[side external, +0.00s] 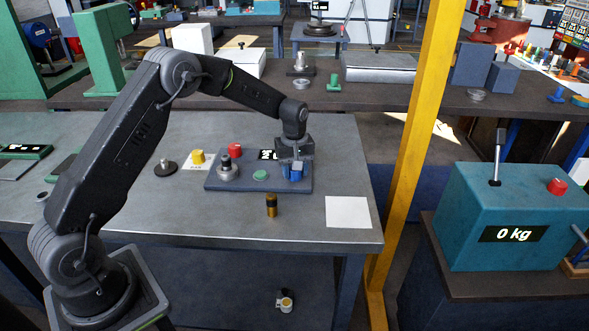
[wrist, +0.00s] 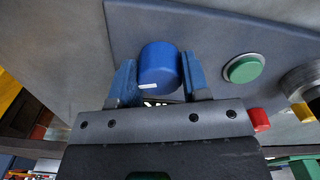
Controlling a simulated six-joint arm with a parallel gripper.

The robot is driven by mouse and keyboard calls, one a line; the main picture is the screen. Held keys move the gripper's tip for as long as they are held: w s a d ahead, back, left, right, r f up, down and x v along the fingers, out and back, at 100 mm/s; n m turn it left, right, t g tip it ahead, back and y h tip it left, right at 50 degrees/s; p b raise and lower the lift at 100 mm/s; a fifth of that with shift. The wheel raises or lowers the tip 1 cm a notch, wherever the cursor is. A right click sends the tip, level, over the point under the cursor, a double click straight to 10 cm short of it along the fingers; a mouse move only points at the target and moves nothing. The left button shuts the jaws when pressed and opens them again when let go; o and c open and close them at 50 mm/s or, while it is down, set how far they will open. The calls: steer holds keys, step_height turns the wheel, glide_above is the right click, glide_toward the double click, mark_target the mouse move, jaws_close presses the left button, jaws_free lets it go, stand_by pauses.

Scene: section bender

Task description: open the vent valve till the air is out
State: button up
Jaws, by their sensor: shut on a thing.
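A blue round knob (wrist: 158,62) with a short white mark on it stands on the dark blue panel (side external: 220,184), at the panel's right end in the side view. I take this knob to be the vent valve. My gripper (wrist: 160,75) points down at it, with one blue finger on each side, shut on the knob. In the side view my gripper (side external: 294,168) hides most of the knob. A small display (side external: 266,155) behind is partly covered by my gripper, and its reading cannot be made out.
The panel also bears a green button (side external: 260,175), a red button (side external: 235,150) and a grey fitting with a black top (side external: 227,170). A brass piece (side external: 271,205) and a white sheet (side external: 347,212) are in front. A yellow post (side external: 415,130) rises right of the table.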

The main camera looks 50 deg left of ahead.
steer(key=shift+m, duration=1.2)
steer(key=o, duration=0.9)
step_height(320, 180, up, 14)
steer(key=shift+f, duration=0.1)
